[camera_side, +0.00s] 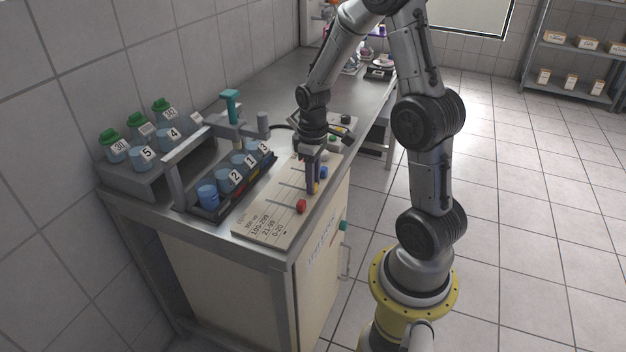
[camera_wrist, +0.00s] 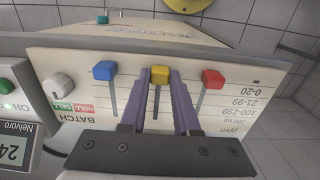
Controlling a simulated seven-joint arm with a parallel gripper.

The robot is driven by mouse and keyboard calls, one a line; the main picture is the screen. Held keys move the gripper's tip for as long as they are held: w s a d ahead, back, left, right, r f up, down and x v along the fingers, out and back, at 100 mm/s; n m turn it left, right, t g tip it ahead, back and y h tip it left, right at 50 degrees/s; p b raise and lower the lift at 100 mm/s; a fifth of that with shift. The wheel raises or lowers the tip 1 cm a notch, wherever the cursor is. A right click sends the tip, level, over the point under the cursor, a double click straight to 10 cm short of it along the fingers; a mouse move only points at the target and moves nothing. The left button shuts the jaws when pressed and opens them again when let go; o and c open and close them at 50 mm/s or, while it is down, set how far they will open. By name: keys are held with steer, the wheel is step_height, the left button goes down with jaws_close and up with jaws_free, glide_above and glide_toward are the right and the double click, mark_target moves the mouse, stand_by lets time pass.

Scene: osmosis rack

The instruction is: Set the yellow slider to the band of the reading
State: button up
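The pale slider panel (camera_side: 268,208) lies at the bench's front edge, with red (camera_side: 301,206), yellow (camera_side: 317,188) and blue (camera_side: 323,172) knobs. In the wrist view the yellow slider (camera_wrist: 160,74) stands between the red (camera_wrist: 213,78) and blue (camera_wrist: 104,70) ones, all at the 0-20 end of their slots. Printed bands (camera_wrist: 245,100) read 0-20, 21-99, 100-299 and 300 up, ppm. My gripper (camera_wrist: 160,84) points down, one purple finger on either side of the yellow knob. In the side view, my gripper (camera_side: 313,186) partly hides it. Whether the fingers press it is unclear.
A meter (camera_wrist: 15,145) shows "24" at the cut-off picture edge, beside a white knob (camera_wrist: 57,85) and a green button (camera_wrist: 5,86). Numbered cups sit in a black tray (camera_side: 222,208) under a grey frame (camera_side: 175,185). Green-lidded jars (camera_side: 110,138) stand behind.

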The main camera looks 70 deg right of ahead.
jaws_close()
stand_by(0.9)
steer(key=shift+w, duration=0.1)
steer(key=w, duration=0.6)
steer(key=shift+w+r, duration=0.1)
steer(key=shift+w, duration=0.15)
steer(key=o, duration=0.8)
jaws_free()
